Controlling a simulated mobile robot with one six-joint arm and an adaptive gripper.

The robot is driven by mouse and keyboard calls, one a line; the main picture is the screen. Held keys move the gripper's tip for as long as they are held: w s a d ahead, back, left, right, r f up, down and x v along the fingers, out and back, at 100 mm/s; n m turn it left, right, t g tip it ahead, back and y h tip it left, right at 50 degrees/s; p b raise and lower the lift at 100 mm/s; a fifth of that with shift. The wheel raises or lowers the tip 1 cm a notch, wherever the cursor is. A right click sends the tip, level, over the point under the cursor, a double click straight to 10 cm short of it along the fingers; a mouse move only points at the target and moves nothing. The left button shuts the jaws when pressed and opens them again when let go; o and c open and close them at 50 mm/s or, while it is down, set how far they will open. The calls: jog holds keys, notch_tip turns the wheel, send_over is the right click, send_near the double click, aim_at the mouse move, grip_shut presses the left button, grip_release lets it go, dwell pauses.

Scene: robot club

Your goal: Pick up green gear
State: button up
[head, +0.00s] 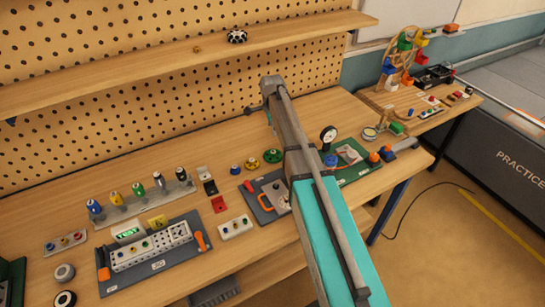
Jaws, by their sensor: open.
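A green gear (272,156) sits on the wooden workbench, toward its back and just left of my arm. A yellow gear-like part (252,163) and a blue part (235,170) are in a row to its left. The green gear looks uncovered, with my grey arm link passing close on its right. My arm reaches from the bottom of the head view up over the bench. I cannot make out my gripper's fingers, and nothing held shows.
A gauge (328,134) and a green board (362,172) are right of my arm. A shelf (130,70) overhangs the back.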

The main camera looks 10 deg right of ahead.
jog(key=b, duration=0.8)
send_over(274, 152)
jog(key=shift+a+f, duration=0.2)
jog(key=shift+f, duration=1.9)
jog(key=shift+a+f, duration=0.2)
jog(key=shift+f, duration=1.85)
jog(key=f+b, duration=0.3)
jog(key=shift+w+d+f, duration=0.15)
jog(key=shift+d+f, duration=0.05)
jog(key=shift+d, duration=0.15)
jog(key=shift+f+b, duration=0.9)
jog(key=shift+b, duration=0.25)
grip_shut()
